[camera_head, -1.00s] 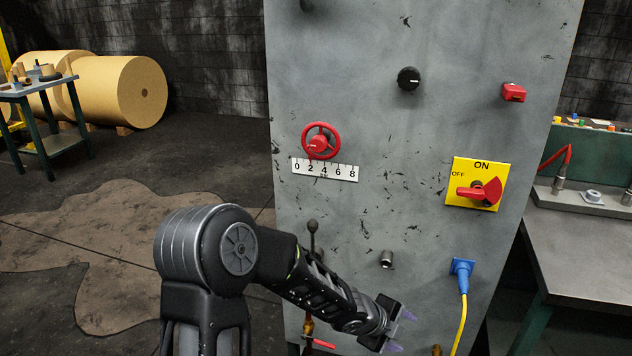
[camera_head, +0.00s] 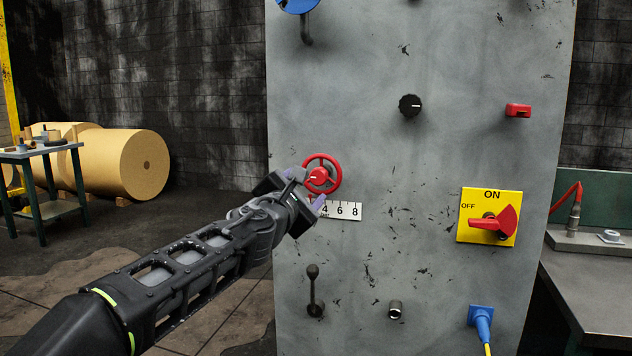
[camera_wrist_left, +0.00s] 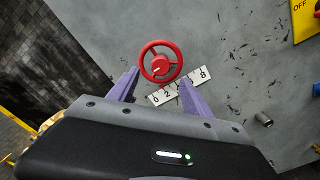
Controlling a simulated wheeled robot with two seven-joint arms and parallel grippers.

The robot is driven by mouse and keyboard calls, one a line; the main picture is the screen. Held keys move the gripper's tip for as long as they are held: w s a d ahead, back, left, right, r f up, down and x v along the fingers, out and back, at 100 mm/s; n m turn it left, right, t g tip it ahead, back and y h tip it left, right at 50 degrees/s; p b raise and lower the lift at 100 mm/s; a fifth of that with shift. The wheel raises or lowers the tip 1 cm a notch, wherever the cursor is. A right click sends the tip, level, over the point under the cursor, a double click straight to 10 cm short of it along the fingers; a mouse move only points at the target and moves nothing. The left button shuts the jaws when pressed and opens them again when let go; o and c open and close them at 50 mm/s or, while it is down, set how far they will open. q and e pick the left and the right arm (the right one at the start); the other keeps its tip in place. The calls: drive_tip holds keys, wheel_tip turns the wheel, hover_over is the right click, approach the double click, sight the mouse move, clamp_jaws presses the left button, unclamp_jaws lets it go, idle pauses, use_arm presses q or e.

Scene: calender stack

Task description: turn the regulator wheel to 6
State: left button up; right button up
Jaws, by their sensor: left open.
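The red regulator wheel (camera_head: 322,175) is mounted on the grey panel, with a white pointer line on its hub. It also shows in the left wrist view (camera_wrist_left: 161,62), just beyond the fingertips. A white scale plate (camera_head: 345,210) with numbers from 0 to 8 sits below it; its left part is hidden behind my gripper in the head view. My left gripper (camera_head: 305,189) is open in front of the wheel's lower left. In the left wrist view its purple fingers (camera_wrist_left: 157,83) are apart, with nothing between them. My right gripper is not in view.
The panel (camera_head: 390,150) also carries a black knob (camera_head: 410,105), a red switch (camera_head: 518,110), a yellow ON/OFF plate with a red handle (camera_head: 490,218), a blue plug (camera_head: 481,318) and a lever (camera_head: 313,290). A bench (camera_head: 600,290) stands at right.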

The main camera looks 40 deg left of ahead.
sight(318, 177)
use_arm(q)
drive_tip(key=x, duration=0.7)
drive_tip(key=shift+w+a, duration=0.1)
drive_tip(key=shift+w, duration=0.2)
drive_tip(key=shift+f, duration=0.1)
drive_tip(key=shift+c, duration=0.4)
clamp_jaws()
